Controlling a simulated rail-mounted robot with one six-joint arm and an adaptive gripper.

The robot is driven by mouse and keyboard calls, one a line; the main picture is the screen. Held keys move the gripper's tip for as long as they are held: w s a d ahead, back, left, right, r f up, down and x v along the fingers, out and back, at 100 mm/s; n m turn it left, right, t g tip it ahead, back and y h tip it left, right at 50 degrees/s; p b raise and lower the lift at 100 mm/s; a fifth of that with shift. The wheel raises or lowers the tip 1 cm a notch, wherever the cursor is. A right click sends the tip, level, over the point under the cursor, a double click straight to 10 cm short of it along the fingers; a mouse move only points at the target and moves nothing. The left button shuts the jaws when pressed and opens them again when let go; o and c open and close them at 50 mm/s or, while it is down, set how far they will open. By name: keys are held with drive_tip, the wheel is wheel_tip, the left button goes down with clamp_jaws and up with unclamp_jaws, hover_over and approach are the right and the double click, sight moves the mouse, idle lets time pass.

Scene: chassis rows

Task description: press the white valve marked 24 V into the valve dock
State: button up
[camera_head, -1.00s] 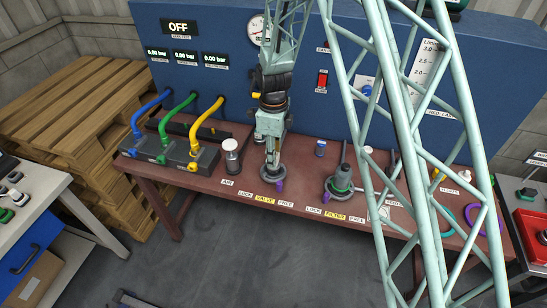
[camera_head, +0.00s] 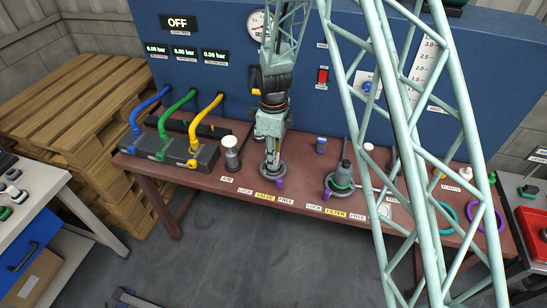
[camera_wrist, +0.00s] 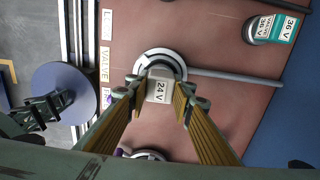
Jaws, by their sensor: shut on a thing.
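The white valve marked 24 V (camera_wrist: 158,90) is between the two fingers of my gripper (camera_wrist: 162,97), which is shut on it. The valve dock, a round grey ring with a white and dark rim (camera_wrist: 150,56), is directly under the valve in the wrist view. In the head view my gripper (camera_head: 271,158) points down over the dock (camera_head: 284,171) on the red-brown bench, and hides the valve. A purple lever (camera_head: 280,183) sticks out at the dock's front. I cannot tell how deep the valve sits in the dock.
The filter dock (camera_head: 340,186) stands to the right. A 36 V valve (camera_wrist: 271,28) lies apart in the wrist view. Left are the blue, green and yellow hoses (camera_head: 209,118) and a white-topped cylinder (camera_head: 231,155). LOCK, VALVE and FREE labels (camera_head: 265,197) mark the bench's front edge.

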drive_tip(key=shift+f+b, duration=0.3)
drive_tip(key=shift+f, duration=0.3)
drive_tip(key=o, duration=1.1)
drive_tip(key=shift+r, duration=0.15)
drive_tip(key=shift+r, duration=5.95)
